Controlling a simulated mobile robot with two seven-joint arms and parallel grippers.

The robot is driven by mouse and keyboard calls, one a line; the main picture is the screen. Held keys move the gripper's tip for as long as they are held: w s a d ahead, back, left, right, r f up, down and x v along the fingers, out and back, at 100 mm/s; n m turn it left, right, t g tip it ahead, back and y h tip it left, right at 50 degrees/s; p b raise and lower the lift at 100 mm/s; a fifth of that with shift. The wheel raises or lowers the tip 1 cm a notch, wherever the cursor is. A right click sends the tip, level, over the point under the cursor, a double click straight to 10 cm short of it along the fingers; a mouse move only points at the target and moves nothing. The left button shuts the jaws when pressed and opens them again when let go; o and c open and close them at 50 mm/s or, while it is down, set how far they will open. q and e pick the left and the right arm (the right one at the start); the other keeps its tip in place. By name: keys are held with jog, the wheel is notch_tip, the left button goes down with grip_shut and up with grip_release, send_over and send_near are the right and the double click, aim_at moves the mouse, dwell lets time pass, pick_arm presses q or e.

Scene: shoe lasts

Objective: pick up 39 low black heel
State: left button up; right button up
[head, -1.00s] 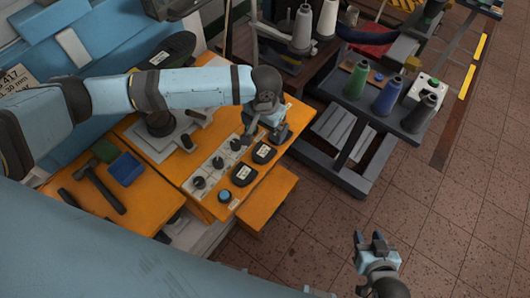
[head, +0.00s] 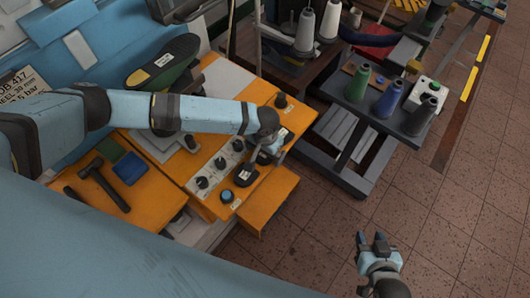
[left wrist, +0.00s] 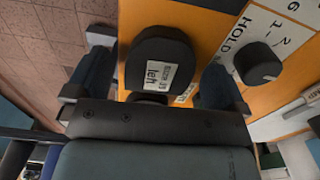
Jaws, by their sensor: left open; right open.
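A black heel (left wrist: 158,50) with a white label lies on the orange bench in the left wrist view. The label, seen upside down, seems to read 39 and left. My left gripper (left wrist: 157,85) is open, with one finger on each side of this heel and nothing clamped. In the head view my left gripper (head: 270,152) is over the bench's right part and mostly hides that heel. Another black labelled heel (head: 246,175) lies just to its lower left. My right gripper (head: 371,242) is open and empty above the floor.
A blue button (head: 227,196), hammer (head: 105,188) and blue block (head: 128,168) are on the bench. A cart with thread spools (head: 388,97) stands right.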

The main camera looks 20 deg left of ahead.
pick_arm(q)
jog(key=c, duration=1)
jog(key=shift+r, duration=0.15)
